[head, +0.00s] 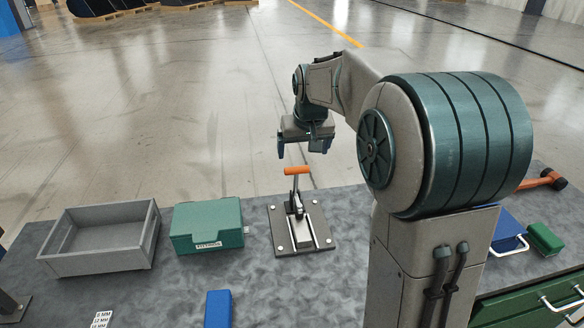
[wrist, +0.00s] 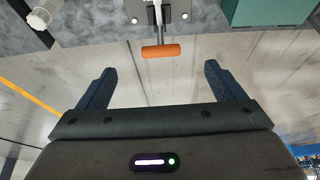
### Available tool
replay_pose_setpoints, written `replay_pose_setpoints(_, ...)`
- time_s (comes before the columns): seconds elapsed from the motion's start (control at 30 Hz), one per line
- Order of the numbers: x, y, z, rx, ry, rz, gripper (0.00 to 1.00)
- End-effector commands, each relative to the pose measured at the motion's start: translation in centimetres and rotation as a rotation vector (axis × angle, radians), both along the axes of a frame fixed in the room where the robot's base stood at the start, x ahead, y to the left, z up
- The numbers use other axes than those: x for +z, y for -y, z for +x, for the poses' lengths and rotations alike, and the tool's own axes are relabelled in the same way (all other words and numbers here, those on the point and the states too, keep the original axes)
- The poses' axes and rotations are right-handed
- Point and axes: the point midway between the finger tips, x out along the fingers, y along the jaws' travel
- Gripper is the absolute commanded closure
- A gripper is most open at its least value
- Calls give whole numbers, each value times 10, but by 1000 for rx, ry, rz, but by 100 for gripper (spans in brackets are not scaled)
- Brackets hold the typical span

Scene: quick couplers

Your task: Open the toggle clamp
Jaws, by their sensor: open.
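The toggle clamp (head: 297,207) stands on a grey base plate (head: 318,226) bolted near the far edge of the bench. Its lever is upright and ends in an orange crossbar handle (head: 297,170). My gripper (head: 303,148) is above and beyond the handle in the head view, apart from it. In the wrist view my gripper (wrist: 158,85) has its two dark fingers wide apart, with nothing between them. The orange handle (wrist: 161,51) lies ahead of the fingertips, roughly centred between them. Part of the base plate shows at the top of the wrist view.
An empty grey open box (head: 100,239) and a green labelled box (head: 207,228) stand left of the clamp. A blue block (head: 218,309) lies nearer. An orange-ended tool (head: 551,179), a blue case (head: 508,232) and a green block (head: 543,238) are at right. Open floor lies beyond the bench.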

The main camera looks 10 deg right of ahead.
Motion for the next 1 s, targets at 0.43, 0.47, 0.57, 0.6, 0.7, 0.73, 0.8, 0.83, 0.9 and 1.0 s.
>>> replay_pose_setpoints(0.43, -35, 0, 44, 0, 8, -2, 11)
replay_pose_setpoints(0.47, -40, 0, 46, 0, 8, -2, 11)
replay_pose_setpoints(0.57, -60, 0, 54, 0, 6, -2, 11)
replay_pose_setpoints(0.6, -69, 0, 58, 0, 6, -2, 11)
replay_pose_setpoints(0.7, -88, 0, 66, 0, 8, -2, 11)
replay_pose_setpoints(0.73, -94, 0, 68, 0, 7, -2, 11)
replay_pose_setpoints(0.8, -106, 0, 73, 0, 8, -2, 11)
replay_pose_setpoints(0.83, -110, 0, 75, 0, 8, -2, 11)
replay_pose_setpoints(0.9, -120, 0, 79, 0, 9, -2, 11)
replay_pose_setpoints(1.0, -129, 0, 83, 0, 11, -2, 11)
